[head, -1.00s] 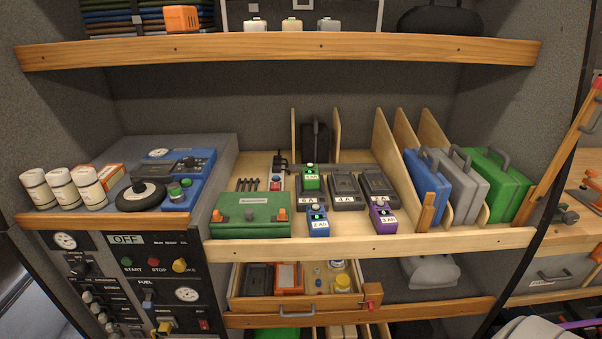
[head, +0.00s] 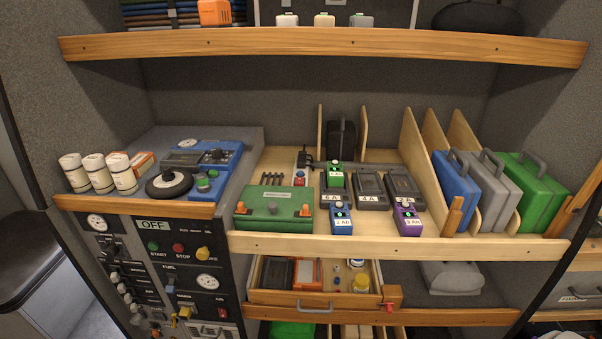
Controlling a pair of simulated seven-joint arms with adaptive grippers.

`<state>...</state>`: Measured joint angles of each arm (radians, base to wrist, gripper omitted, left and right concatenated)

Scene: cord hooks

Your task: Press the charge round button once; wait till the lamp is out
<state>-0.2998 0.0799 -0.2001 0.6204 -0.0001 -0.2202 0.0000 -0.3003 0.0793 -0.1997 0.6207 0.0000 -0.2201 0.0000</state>
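No button marked "charge round" can be read. A row of dark chargers (head: 371,190) sits on the wooden shelf; a green battery (head: 336,175) is in the left one. A blue battery (head: 341,219) and a purple battery (head: 408,218) stand in front, each with a small bright greenish spot on top. I cannot tell which light is the lamp. Neither gripper is in view.
A green case (head: 274,208) lies at the shelf's front left. Blue, grey and green cases (head: 534,190) stand between dividers at right. White bottles (head: 98,174) stand at far left above a control panel (head: 165,260). An open drawer (head: 315,298) juts out below the shelf.

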